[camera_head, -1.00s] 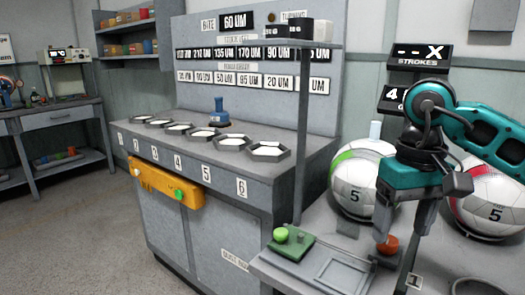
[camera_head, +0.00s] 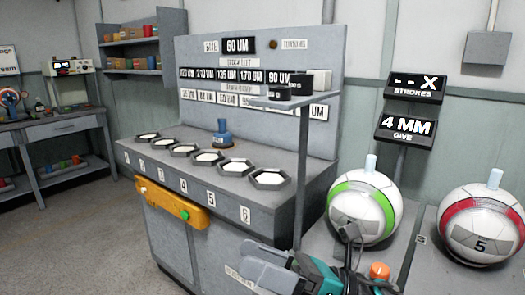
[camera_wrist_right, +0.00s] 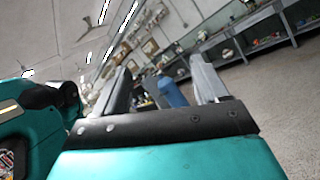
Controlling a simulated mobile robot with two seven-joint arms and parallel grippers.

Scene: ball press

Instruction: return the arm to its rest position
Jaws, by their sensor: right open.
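My right gripper (camera_head: 250,263) shows at the bottom of the head view, low in front of the bench with the numbered pads. Its grey fingers point left and stand apart. In the right wrist view the two fingers of my right gripper (camera_wrist_right: 158,68) are spread, with nothing held between them. A blue object (camera_wrist_right: 172,92) shows beyond the fingers, apart from them. My teal right arm (camera_head: 318,275) comes in along the bottom edge, partly cut off. My left gripper is not in view.
A green-and-white ball (camera_head: 365,208) and a red-and-white ball (camera_head: 482,226) sit at the right. An orange knob (camera_head: 379,271) is close to my arm. The bench (camera_head: 290,160) carries a blue-handled tool (camera_head: 222,135) and numbered pads. Open floor (camera_head: 90,245) lies left.

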